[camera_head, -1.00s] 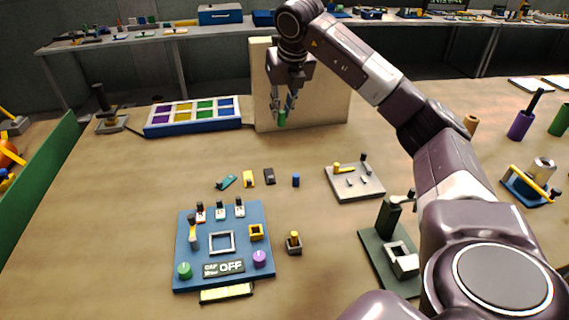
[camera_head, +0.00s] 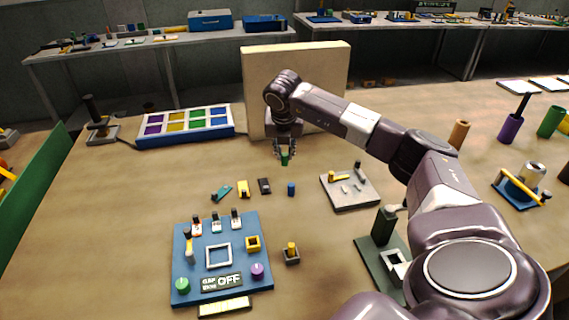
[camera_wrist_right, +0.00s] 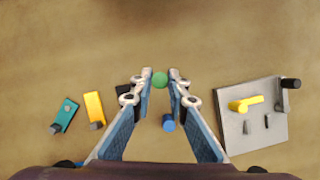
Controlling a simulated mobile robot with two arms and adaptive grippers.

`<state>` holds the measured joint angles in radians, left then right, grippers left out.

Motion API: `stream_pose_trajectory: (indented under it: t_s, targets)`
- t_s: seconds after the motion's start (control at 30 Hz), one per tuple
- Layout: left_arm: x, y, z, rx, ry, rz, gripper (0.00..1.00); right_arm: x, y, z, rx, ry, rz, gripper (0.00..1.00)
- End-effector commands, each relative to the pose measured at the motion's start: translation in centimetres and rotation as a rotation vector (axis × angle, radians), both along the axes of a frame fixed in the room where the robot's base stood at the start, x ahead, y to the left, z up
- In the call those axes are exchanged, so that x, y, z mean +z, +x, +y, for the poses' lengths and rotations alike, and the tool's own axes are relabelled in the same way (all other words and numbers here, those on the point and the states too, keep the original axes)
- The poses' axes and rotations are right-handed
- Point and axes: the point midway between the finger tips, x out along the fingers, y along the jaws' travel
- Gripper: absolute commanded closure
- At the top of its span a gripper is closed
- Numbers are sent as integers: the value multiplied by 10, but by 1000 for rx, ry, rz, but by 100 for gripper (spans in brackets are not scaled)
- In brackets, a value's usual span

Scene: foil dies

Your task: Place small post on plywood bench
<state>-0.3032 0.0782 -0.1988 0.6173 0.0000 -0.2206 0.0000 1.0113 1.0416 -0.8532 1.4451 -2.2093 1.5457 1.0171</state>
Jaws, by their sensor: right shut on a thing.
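My right gripper (camera_head: 284,153) points down over the plywood bench (camera_head: 120,215), in front of the upright cream board. It is shut on a small green post (camera_head: 285,160). In the right wrist view the green post (camera_wrist_right: 160,79) sits between the fingertips, seen end-on. The post is close to the bench top; I cannot tell whether it touches. A small blue post (camera_head: 291,189) stands on the bench nearer to me, and it also shows in the right wrist view (camera_wrist_right: 168,123). My left gripper is not in view.
A grey plate (camera_head: 350,195) with small parts lies to the right. Teal, yellow and black pieces (camera_head: 243,188) lie left of the blue post. A blue panel (camera_head: 220,275) sits in front. The cream board (camera_head: 330,85) stands behind the gripper.

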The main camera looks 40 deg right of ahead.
Motion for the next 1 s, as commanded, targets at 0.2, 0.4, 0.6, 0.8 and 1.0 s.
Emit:
stream_pose_trajectory:
  t_s: [0.2,0.4,0.6,0.8,1.0]
  targets:
    - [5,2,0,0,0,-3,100,-23,-1,0,2,0,3,100]
    - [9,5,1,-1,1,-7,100,-46,0,0,0,1,-1,100]
    - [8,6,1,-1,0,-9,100,-48,0,0,2,0,-2,100]
    - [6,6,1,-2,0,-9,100,-50,0,0,1,0,-1,82]
    - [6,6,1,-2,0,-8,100,-50,0,0,1,0,0,68]
